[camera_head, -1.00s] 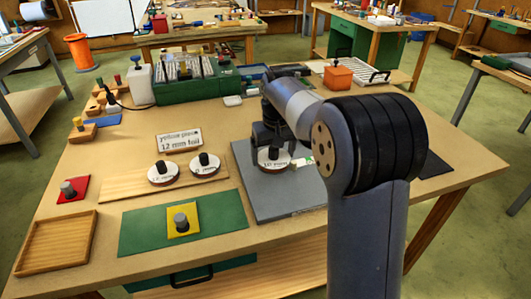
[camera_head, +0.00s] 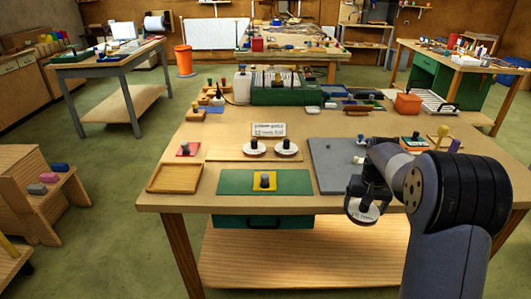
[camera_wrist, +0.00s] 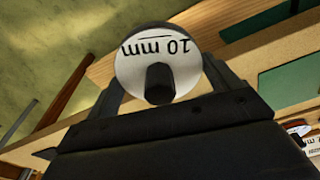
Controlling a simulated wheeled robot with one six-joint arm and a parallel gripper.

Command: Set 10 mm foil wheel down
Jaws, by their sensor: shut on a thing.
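The 10 mm foil wheel (camera_head: 356,213) is a white disc with a dark knob. My gripper (camera_head: 369,192) is shut on it and holds it up near the table's front edge, right of centre. In the wrist view the wheel (camera_wrist: 183,68) shows its "10 mm" label upside down between the fingers of my gripper (camera_wrist: 158,85), with floor and wood behind it.
The worktable (camera_head: 200,128) carries a grey mat (camera_head: 327,178), a green mat (camera_head: 231,182) with a yellow square (camera_head: 274,187), and a wooden tray (camera_head: 174,178). Bare green floor (camera_head: 120,215) lies to the left.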

